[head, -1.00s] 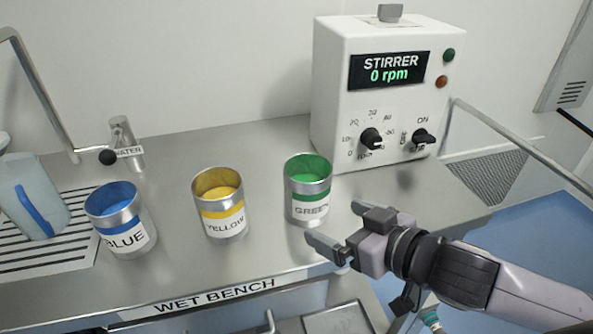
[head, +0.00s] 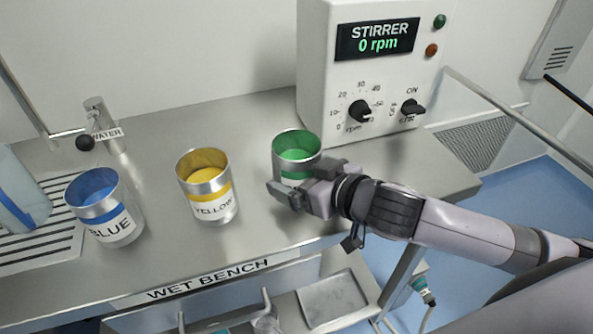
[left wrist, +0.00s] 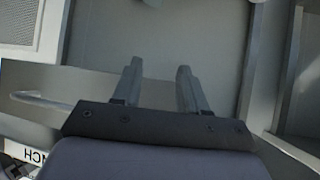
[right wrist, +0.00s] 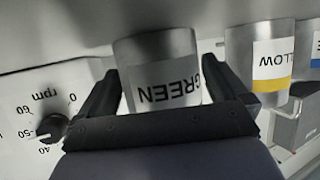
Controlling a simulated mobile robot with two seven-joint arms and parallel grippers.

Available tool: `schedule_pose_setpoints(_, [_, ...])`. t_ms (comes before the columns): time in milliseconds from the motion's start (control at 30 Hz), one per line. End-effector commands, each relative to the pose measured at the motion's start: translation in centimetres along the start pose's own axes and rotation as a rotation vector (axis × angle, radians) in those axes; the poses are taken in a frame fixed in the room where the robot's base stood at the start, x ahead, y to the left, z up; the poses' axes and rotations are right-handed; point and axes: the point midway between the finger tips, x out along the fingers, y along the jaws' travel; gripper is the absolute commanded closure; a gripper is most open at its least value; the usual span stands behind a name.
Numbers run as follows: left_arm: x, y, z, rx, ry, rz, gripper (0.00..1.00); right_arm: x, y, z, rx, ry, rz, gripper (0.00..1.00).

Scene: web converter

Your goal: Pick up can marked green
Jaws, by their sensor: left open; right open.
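The can marked green (head: 296,142) stands upright on the bench, a metal can with green inside and a green band. My right gripper (head: 296,187) is at its near side and hides its label in the head view. In the right wrist view the can (right wrist: 160,72) shows its GREEN label between the two open fingers (right wrist: 165,95). I cannot tell whether either finger touches it. My left gripper (left wrist: 157,82) is open and empty in the left wrist view, above a grey surface; it is not in the head view.
The yellow can (head: 207,187) stands left of the green can, and the blue can (head: 103,207) further left. The stirrer box (head: 345,85) stands behind and to the right. A water tap (head: 103,125) is at the back left. Bare bench (head: 160,255) lies in front of the cans.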

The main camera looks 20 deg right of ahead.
Motion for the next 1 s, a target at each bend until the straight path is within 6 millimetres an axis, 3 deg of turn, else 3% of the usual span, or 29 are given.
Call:
schedule_pose_setpoints(233, [0.0, 0.0, 0.0, 0.000, 0.000, 0.000, 0.57, 0.1, 0.0, 0.0, 0.000, 0.000, 0.000, 0.03])
schedule_pose_setpoints(400, [0.0, 0.0, 0.0, 0.000, 0.000, 0.000, 0.57, 0.1, 0.0, 0.0, 0.000, 0.000, 0.000, 0.58])
schedule_pose_setpoints(767, [-0.1, 0.0, -0.2, 0.000, 0.001, 0.000, 0.57, -0.2, 0.0, -0.8, 0.000, 0.006, -0.002, 0.58])
schedule_pose_setpoints(1000, [-0.4, 0.0, -0.7, 0.000, 0.002, -0.001, 0.57, -1.5, 0.0, -4.0, -0.001, 0.011, -0.002, 0.58])
